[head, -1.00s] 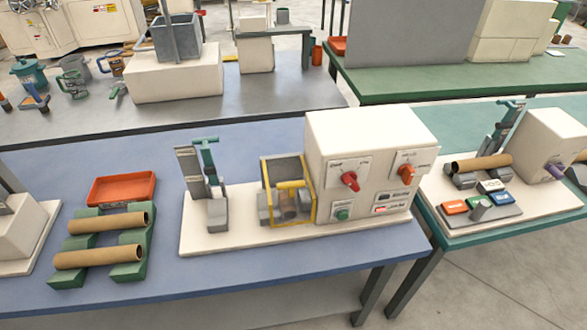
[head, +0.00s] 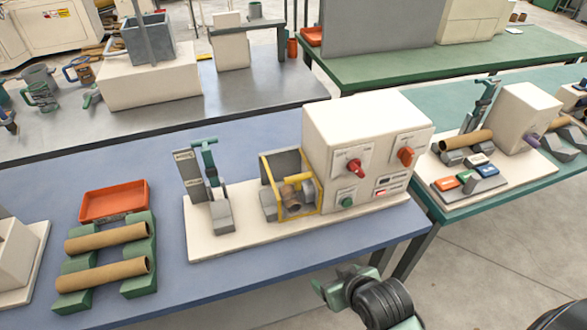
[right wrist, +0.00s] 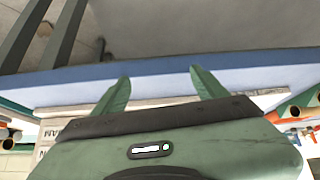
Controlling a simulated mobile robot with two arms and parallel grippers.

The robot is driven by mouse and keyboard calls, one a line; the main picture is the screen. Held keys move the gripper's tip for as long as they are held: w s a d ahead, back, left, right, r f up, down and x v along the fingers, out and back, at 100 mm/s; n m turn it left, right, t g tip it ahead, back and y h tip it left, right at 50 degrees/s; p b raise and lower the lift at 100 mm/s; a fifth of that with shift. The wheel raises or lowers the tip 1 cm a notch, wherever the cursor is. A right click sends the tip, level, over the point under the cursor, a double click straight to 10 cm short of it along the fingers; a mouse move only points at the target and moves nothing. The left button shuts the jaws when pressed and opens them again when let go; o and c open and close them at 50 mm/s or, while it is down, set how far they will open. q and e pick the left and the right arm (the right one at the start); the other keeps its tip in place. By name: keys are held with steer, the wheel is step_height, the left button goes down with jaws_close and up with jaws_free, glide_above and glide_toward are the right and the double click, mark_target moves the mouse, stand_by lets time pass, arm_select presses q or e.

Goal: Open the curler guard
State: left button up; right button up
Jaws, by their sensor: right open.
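The curler guard (head: 320,196) is a yellow-edged frame on the left side of the cream machine box (head: 350,125) in the head view. It stands upright around a copper-brown roller (head: 291,198) and looks closed. My right gripper (head: 322,288) is low in the head view, in front of the table edge, below the machine and well apart from the guard. In the right wrist view its two green fingers (right wrist: 160,82) are spread with nothing between them. The guard cannot be made out in that view. My left gripper is not in view.
The box front carries a red knob (head: 355,167), an orange knob (head: 405,156) and a green button (head: 347,202). A clamp stand (head: 208,180) is left of the guard. Brown tubes (head: 105,237) lie on green cradles near an orange tray (head: 114,202). The blue tabletop (head: 240,262) is bare in front.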

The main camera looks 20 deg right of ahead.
mark_target(299, 180)
steer(key=w+r+t, duration=0.3)
steer(key=w+r, duration=0.1)
steer(key=w, duration=0.1)
steer(key=w+a+r+t, duration=0.1)
steer(key=w+r+t, duration=0.2)
steer(key=w, duration=0.3)
steer(key=w+a+r+m+t, duration=0.1)
steer(key=w+r+t, duration=0.3)
steer(key=w, duration=0.1)
steer(key=shift+w+a+r, duration=0.1)
steer(key=shift+w+r, duration=0.1)
steer(key=shift+r, duration=0.15)
steer(key=shift+w+r+t, duration=0.3)
steer(key=shift+w+r, duration=0.2)
steer(key=shift+r, duration=0.05)
steer(key=w+p, duration=0.1)
steer(key=w, duration=0.6)
steer(key=shift+a+p, duration=0.2)
steer(key=shift+p, duration=0.1)
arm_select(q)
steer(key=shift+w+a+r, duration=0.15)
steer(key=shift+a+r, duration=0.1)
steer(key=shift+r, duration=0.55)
